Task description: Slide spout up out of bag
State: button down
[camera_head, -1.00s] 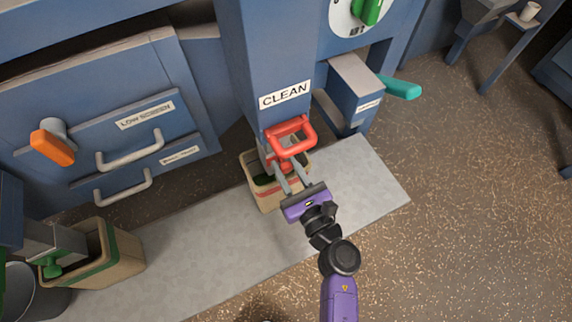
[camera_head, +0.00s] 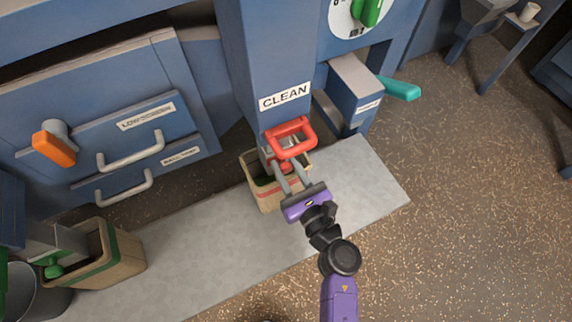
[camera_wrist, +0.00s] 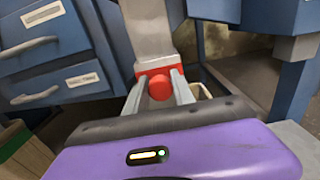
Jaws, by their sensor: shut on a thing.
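My gripper (camera_head: 285,178) is at the front of the spout under the column labelled CLEAN. Its fingers are shut on a red knob (camera_wrist: 160,86), which also shows in the head view (camera_head: 284,167). The knob sits on the front of the grey spout (camera_wrist: 147,30). A red handle (camera_head: 291,138) arches just above the knob. The spout's lower end reaches into the mouth of the tan bag (camera_head: 265,195), which stands on the grey slab below. My gripper hides part of the bag and the spout's lower end.
A second bag (camera_head: 122,255) with a green band stands at the lower left by a green knob (camera_head: 54,271). A teal lever (camera_head: 400,88) sticks out at right. Drawers with an orange handle (camera_head: 52,148) are at left. The floor at right is clear.

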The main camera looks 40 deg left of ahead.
notch_tip(320, 180, up, 10)
jog(key=p, duration=0.7)
jog(key=shift+f, duration=0.15)
jog(key=c, duration=1.1)
grip_release()
jog(key=shift+s+d+f, duration=0.1)
jog(key=shift+d, duration=0.25)
jog(key=shift+v, duration=3.6)
